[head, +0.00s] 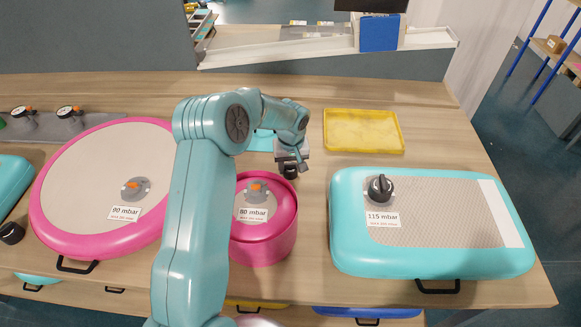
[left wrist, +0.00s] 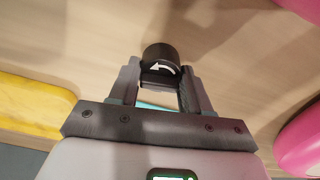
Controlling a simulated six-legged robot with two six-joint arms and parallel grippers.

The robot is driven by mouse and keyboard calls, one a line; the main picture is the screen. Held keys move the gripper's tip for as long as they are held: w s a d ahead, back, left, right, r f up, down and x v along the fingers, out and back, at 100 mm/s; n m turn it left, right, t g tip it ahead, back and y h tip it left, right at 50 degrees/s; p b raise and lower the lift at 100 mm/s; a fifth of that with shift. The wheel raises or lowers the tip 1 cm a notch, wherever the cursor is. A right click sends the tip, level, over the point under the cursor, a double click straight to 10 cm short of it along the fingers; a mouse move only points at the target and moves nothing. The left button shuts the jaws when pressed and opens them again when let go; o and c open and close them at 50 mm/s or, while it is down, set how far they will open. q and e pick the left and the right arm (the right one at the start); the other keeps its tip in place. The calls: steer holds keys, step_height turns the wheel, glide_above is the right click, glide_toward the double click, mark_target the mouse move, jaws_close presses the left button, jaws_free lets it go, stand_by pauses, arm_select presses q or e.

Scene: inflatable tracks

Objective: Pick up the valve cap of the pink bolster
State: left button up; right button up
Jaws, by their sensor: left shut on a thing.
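My left gripper (head: 290,161) is shut on a black valve cap (head: 290,171), just right of and behind the bolster's valve. In the left wrist view the black cap (left wrist: 160,55) with a white curved arrow sits between the two fingertips (left wrist: 160,82). My left arm hides the bolster's left side. My right gripper is not in view.
A teal cushion (head: 430,255) with a black-capped valve is at right. A large pink disc (head: 95,245) is at left, with a loose black cap (head: 12,233) beside it. A yellow tray (head: 363,131) lies behind. Bare bench lies between tray and cushion.

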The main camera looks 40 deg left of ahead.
mark_target(290, 164)
arm_select(q)
steer(key=shift+r, duration=0.1)
steer(key=shift+r, duration=0.25)
step_height(290, 164, up, 19)
steer(key=b, duration=0.1)
steer(key=shift+m, duration=0.4)
